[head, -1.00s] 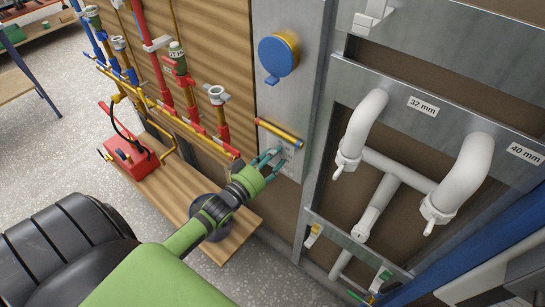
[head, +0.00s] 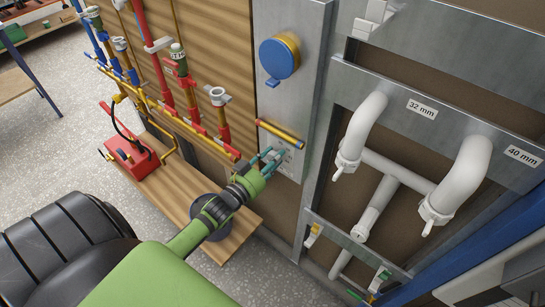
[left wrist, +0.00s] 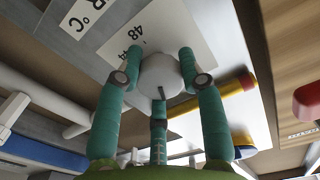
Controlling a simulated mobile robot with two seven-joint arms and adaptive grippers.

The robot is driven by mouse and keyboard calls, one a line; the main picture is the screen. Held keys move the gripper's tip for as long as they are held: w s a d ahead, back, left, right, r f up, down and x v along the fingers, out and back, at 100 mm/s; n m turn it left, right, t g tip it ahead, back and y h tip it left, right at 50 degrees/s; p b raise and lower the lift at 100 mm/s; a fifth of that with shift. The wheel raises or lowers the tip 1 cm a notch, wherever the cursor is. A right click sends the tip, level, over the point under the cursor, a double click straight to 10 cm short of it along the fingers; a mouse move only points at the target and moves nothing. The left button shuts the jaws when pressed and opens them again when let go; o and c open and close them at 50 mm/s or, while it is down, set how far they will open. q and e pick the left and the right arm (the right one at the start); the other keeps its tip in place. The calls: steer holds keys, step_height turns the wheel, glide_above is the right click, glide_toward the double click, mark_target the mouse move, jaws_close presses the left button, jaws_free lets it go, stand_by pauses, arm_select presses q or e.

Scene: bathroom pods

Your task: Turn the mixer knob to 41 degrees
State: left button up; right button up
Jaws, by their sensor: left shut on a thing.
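The mixer knob (left wrist: 160,75) is a pale round knob with a dark pointer line, mounted on the metal panel (head: 300,50). My left gripper (head: 274,157) is shut on it, its teal fingers on either side of the knob in the left wrist view (left wrist: 160,78). A white scale plate (left wrist: 125,35) behind the knob shows 44 and 48. The fingers and knob hide the rest of the scale, so the exact angle cannot be read. My right gripper is not in view.
A yellow, red and blue bar (head: 280,134) sits just above the knob. A blue round fitting (head: 279,57) is higher on the panel. Red and yellow pipes (head: 165,85) stand left; white drain pipes (head: 460,180) stand right. A red box (head: 130,157) is at the left.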

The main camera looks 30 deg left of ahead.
arm_select(q)
steer(key=m, duration=0.6)
steer(key=m+b, duration=0.1)
steer(key=m, duration=0.5)
steer(key=shift+m, duration=0.4)
stand_by(0.3)
steer(key=o, duration=1.2)
steer(key=shift+c, duration=0.2)
steer(key=s+a, duration=0.1)
steer(key=s, duration=1.1)
